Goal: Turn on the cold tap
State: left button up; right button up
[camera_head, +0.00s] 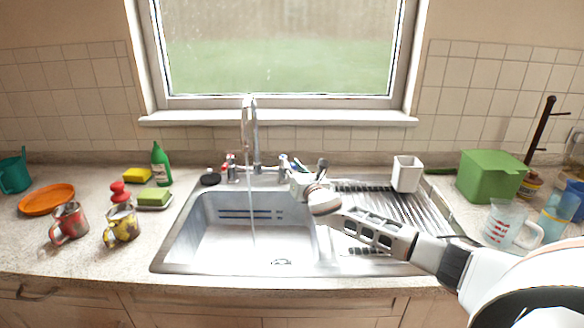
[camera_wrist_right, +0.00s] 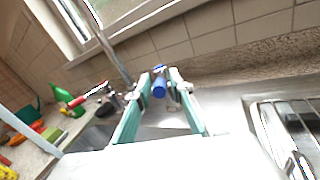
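The cold tap has a blue handle (camera_head: 284,161) at the right of the sink's tall spout (camera_head: 249,130). A thin stream of water falls from the spout into the basin (camera_head: 215,235). My right gripper (camera_head: 305,170) is at the blue tap, reaching in from the right. In the right wrist view the blue handle (camera_wrist_right: 159,87) sits between the tips of the right gripper's teal fingers (camera_wrist_right: 162,78). The fingers stand apart; whether either touches the handle is unclear. The red hot tap (camera_head: 230,160) is on the spout's other side. My left gripper is not in view.
A ribbed drainer (camera_head: 432,222) lies right of the basin, with a white cup (camera_head: 407,174) at its back. A green bin (camera_head: 490,175) and measuring jug (camera_head: 505,222) stand farther right. Mugs (camera_head: 69,222), an orange plate (camera_head: 47,199) and a green bottle (camera_head: 160,165) are at left.

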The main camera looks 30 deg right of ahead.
jog(key=shift+r, duration=5.05)
jog(key=shift+s+f, duration=0.1)
jog(key=shift+f, duration=0.05)
